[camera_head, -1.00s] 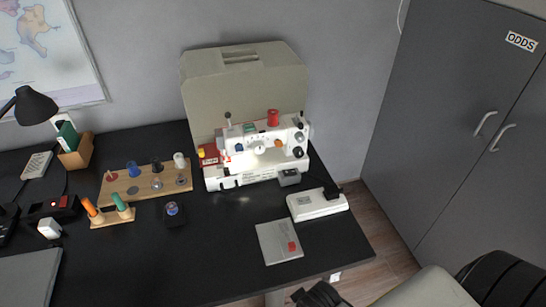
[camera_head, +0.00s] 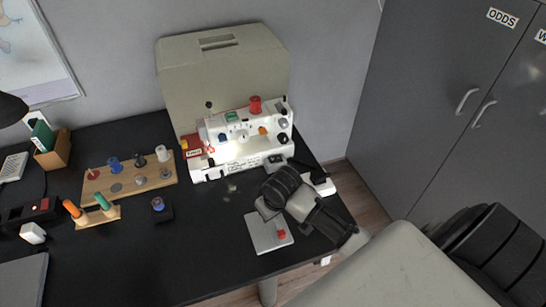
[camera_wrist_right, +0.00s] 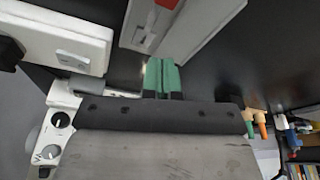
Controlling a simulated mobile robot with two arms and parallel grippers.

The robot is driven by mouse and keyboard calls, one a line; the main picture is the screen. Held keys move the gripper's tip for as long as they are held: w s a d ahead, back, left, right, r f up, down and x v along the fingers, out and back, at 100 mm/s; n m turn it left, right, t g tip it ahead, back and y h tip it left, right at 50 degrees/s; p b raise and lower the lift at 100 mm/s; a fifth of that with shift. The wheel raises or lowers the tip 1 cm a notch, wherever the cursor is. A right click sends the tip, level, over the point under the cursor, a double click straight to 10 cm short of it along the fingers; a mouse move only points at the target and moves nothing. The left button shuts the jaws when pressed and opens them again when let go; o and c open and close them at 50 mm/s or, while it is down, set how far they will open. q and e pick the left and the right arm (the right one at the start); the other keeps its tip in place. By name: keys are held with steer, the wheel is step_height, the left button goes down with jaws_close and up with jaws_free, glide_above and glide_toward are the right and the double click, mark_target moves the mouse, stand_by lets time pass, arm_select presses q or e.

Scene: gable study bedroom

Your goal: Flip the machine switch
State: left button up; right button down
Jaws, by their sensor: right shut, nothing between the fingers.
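The white sewing machine (camera_head: 240,140) stands at the back of the black desk, with dials on its right end and a bright patch near its left, lower side. A small grey box (camera_head: 275,161) sits at its lower right; I cannot tell whether it bears the switch. My right gripper reaches over the desk in front of the machine's right end, its tips not clear in the head view. The machine's dials (camera_wrist_right: 57,122) show at left. My left gripper is not in view.
A beige cover (camera_head: 225,70) stands behind the machine. A wooden spool board (camera_head: 130,182) is at left. Grey cabinets (camera_head: 450,110) stand at right.

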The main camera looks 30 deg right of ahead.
mark_target(272, 161)
steer(key=w+d+r+m, duration=0.3)
steer(key=w+d+r, duration=0.9)
steer(key=w, duration=0.2)
steer(key=shift+d+m+h, duration=0.2)
steer(key=shift+m+h, duration=0.1)
steer(key=x, duration=1.2)
steer(key=shift+s+a+f, duration=0.1)
steer(key=shift+a+f, duration=0.05)
steer(key=shift+f, duration=0.25)
steer(key=shift+a+f, duration=0.1)
steer(key=shift+f, duration=0.5)
